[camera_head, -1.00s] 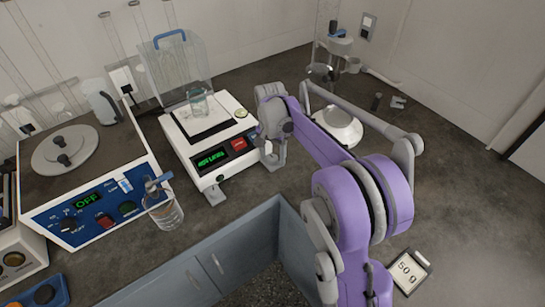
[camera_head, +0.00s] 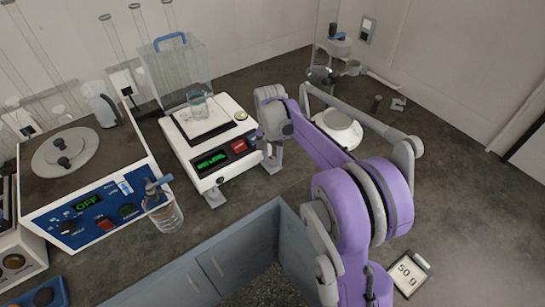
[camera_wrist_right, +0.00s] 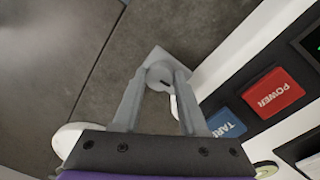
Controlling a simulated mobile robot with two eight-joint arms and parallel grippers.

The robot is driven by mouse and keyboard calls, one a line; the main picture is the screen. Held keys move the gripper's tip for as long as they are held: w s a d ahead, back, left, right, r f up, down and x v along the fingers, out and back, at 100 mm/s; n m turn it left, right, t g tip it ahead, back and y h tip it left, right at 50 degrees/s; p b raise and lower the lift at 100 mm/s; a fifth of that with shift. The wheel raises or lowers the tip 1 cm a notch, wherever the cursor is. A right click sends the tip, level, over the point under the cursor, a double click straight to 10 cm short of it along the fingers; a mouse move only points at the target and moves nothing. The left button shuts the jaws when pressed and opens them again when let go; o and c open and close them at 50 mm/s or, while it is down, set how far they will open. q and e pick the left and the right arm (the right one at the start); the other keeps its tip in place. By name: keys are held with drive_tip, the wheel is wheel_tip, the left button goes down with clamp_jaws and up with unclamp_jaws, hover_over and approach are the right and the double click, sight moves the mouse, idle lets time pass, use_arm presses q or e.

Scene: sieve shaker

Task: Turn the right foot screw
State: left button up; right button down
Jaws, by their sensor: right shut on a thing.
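The white balance (camera_head: 183,150) stands on the bench with a green-lit display (camera_head: 211,160), a red POWER button and a blue TARE button. A beaker (camera_head: 199,104) is on its pan, and a small round level (camera_head: 241,114) sits at its back right corner. My right gripper (camera_wrist_right: 160,82) is at the balance's right front side, pointing down. It is shut on the right foot screw (camera_wrist_right: 158,72), a grey round part between the fingertips above a pale square foot. In the head view, the gripper and arm largely hide this screw. The left foot (camera_head: 215,197) shows at the front. My left gripper is out of view.
A blue-fronted shaker (camera_head: 95,208) and a wash bottle (camera_head: 163,208) stand to the left. A clear cover (camera_head: 180,68) is behind the balance. A white round dish (camera_head: 338,130) lies behind my right arm. A 50 g card (camera_head: 408,270) lies at the front right.

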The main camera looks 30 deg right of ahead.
sight(272, 160)
drive_tip(key=n, duration=0.7)
drive_tip(key=shift+n, duration=0.4)
drive_tip(key=n, duration=0.7)
drive_tip(key=shift+t+p, duration=0.3)
drive_tip(key=shift+p, duration=0.05)
drive_tip(key=shift+c, duration=2.2)
unclamp_jaws()
wheel_tip(272, 160, up, 11)
drive_tip(key=shift+a+p, duration=0.2)
drive_tip(key=shift+p, duration=0.2)
